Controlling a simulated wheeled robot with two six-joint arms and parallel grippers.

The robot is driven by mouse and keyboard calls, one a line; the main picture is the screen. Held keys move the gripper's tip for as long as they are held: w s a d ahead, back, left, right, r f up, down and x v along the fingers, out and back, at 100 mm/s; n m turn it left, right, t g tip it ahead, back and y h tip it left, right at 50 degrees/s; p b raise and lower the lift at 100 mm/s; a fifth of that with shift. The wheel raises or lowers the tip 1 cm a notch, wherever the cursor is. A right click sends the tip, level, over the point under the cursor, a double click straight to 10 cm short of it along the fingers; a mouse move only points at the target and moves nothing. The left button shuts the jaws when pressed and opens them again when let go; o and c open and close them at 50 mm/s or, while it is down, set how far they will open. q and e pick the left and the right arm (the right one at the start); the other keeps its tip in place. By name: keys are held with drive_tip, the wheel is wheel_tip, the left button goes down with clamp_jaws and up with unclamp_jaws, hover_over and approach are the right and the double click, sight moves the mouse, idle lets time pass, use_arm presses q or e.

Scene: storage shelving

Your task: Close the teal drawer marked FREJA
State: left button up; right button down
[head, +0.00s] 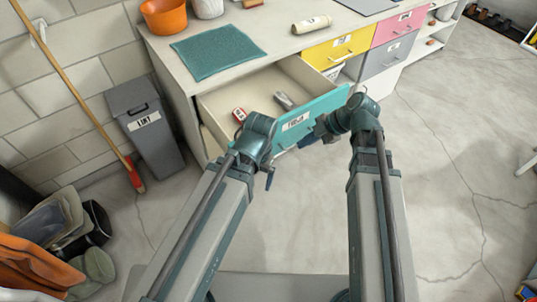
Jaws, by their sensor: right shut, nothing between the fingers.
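The teal drawer (335,103) in the head view is pulled out of the white cabinet, and its front carries a white label that appears to read FREJA. Its pale interior shows, with a small red item (239,115) and a grey item (284,100) inside. My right gripper (312,137) is shut and empty close by the drawer front, right of the label; I cannot tell whether it touches. My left gripper (270,179) hangs small and dark below its wrist, in front of the drawer's left part. My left wrist hides the drawer front's left end.
A yellow drawer (325,54), a pink drawer (397,26) and a grey drawer (389,57) are shut to the right. A grey bin (155,146) and a broom (84,91) stand at left. An orange bowl (165,15) and teal mat (217,52) are on top.

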drive_tip(key=shift+w+n, duration=0.15)
drive_tip(key=shift+n, duration=0.35)
drive_tip(key=b, duration=0.9)
approach(277, 144)
drive_tip(key=s+a+f, duration=0.4)
drive_tip(key=s+f, duration=0.1)
drive_tip(key=shift+w+a+r+p, duration=0.15)
drive_tip(key=shift+w+a, duration=0.15)
drive_tip(key=shift+w, duration=0.25)
drive_tip(key=shift+w+a+r+p, duration=0.1)
drive_tip(key=shift+w+a+p, duration=0.15)
drive_tip(key=shift+w, duration=0.3)
drive_tip(key=shift+w+a+r+p, duration=0.1)
drive_tip(key=shift+w+a, duration=0.25)
drive_tip(key=shift+w, duration=0.2)
drive_tip(key=w+a, duration=0.5)
drive_tip(key=w, duration=0.2)
drive_tip(key=w+a, duration=0.5)
drive_tip(key=w, duration=0.1)
drive_tip(key=w+a, duration=0.5)
drive_tip(key=w, duration=0.2)
drive_tip(key=shift+w+a, duration=0.25)
drive_tip(key=shift+w, duration=0.1)
drive_tip(key=shift+s, duration=0.1)
